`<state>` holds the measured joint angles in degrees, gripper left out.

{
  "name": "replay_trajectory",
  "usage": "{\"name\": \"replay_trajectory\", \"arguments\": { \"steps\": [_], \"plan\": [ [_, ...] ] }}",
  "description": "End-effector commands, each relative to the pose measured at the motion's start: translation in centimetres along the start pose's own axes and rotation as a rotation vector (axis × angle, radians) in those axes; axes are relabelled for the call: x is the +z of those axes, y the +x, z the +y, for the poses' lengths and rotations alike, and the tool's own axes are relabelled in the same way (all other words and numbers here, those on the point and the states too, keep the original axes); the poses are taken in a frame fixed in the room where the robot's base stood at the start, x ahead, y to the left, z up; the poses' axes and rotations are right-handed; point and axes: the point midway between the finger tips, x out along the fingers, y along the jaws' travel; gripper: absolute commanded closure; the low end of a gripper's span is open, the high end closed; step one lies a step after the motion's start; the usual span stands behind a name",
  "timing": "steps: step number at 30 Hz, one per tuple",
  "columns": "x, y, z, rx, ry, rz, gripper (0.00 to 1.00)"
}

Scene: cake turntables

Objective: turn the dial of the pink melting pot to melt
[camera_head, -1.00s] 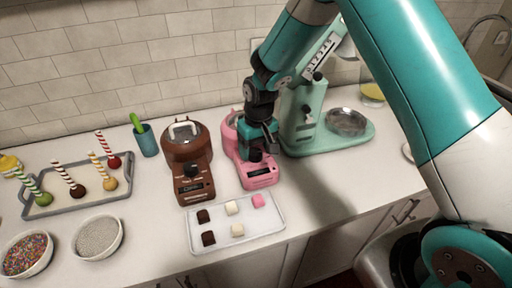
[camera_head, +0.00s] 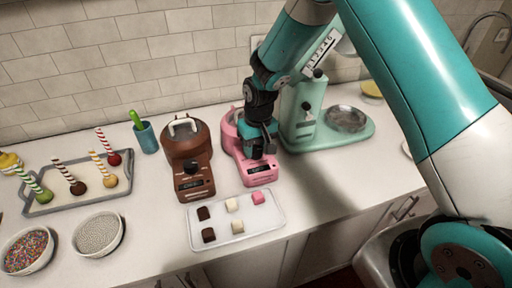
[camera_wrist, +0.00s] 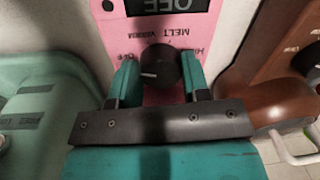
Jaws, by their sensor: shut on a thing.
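The pink melting pot (camera_head: 231,140) stands on the counter, partly hidden behind my gripper (camera_head: 262,148). In the wrist view its black dial (camera_wrist: 159,66) sits between my two fingers (camera_wrist: 160,80), which are shut on its sides. The dial's white mark points to the left of the picture. Labels around it include MELT, WARM and OFF. The pot's pink front panel (camera_wrist: 121,28) has a dark display (camera_wrist: 166,5) that reads OFF, cut by the top edge. In the head view my gripper mostly hides the dial.
A brown melting pot (camera_head: 188,150) stands close on the left, and a mint-green mixer (camera_head: 340,137) close on the right. A tray (camera_head: 264,221) of small blocks lies in front. A cake-pop tray (camera_head: 43,208) and bowls (camera_head: 97,236) are farther left. The right counter front is clear.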

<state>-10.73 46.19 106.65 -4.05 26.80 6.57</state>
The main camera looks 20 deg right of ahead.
Motion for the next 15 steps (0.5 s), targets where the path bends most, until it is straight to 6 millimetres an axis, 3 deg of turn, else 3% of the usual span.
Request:
{"name": "replay_trajectory", "arguments": {
  "steps": [15],
  "plan": [
    [0.05,0.03,-0.12,0.000,0.408,0.026,0.81]
  ]
}}
